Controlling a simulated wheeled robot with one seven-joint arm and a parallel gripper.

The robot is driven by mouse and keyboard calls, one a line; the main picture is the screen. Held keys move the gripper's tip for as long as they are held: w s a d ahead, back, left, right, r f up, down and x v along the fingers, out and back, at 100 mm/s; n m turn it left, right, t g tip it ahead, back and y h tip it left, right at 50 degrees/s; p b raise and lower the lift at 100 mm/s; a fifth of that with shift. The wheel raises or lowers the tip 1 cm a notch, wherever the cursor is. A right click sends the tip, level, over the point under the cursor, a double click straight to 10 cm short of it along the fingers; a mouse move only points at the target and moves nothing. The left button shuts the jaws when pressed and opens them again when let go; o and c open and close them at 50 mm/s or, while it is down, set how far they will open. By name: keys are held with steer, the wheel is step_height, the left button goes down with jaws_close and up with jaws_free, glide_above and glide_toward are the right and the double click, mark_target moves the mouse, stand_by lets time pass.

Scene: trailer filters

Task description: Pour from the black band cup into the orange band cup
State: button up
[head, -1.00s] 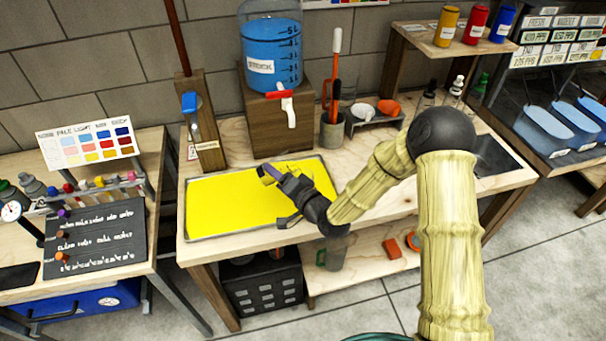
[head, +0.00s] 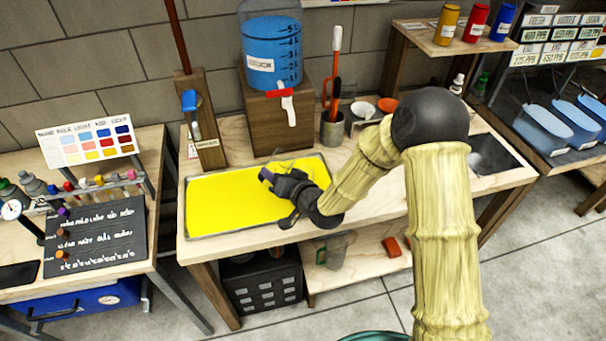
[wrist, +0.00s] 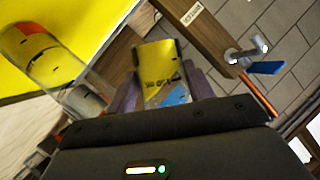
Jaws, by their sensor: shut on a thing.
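My gripper (head: 268,175) is low over the yellow tray (head: 215,205) in the head view. In the wrist view its purple fingers are shut on a clear cup (wrist: 160,68) with dark marks and some blue near its lower end; I take it as the black band cup. The cup looks tilted, but its rim and any flow are unclear. To the left in the wrist view is a clear cup with an orange patch (wrist: 38,45), apart from the held cup; I take it as the orange band cup. In the head view the arm and gripper mostly hide both cups.
A blue stock tank with a tap (head: 287,100) stands on a wooden block behind the tray. A wooden post with a blue clip (head: 198,125) rises at the tray's back left. A tool holder (head: 332,130) and small cups (head: 362,110) stand right of the block.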

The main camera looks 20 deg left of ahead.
steer(key=shift+f, duration=0.2)
stand_by(0.4)
steer(key=shift+n+h, duration=0.4)
steer(key=shift+n, duration=0.3)
steer(key=f+b, duration=0.2)
steer(key=f, duration=0.1)
steer(key=a+f+b, duration=0.1)
steer(key=shift+s+a+f, duration=0.1)
steer(key=shift+s+f, duration=0.1)
steer(key=shift+s, duration=0.1)
steer(key=a+f+n+h, duration=0.1)
steer(key=s+a+n+h+b, duration=0.1)
steer(key=n, duration=0.1)
steer(key=shift+a+f+t+h, duration=0.1)
steer(key=shift+f+t+h, duration=0.2)
steer(key=shift+f+t, duration=0.1)
steer(key=shift+w, duration=0.15)
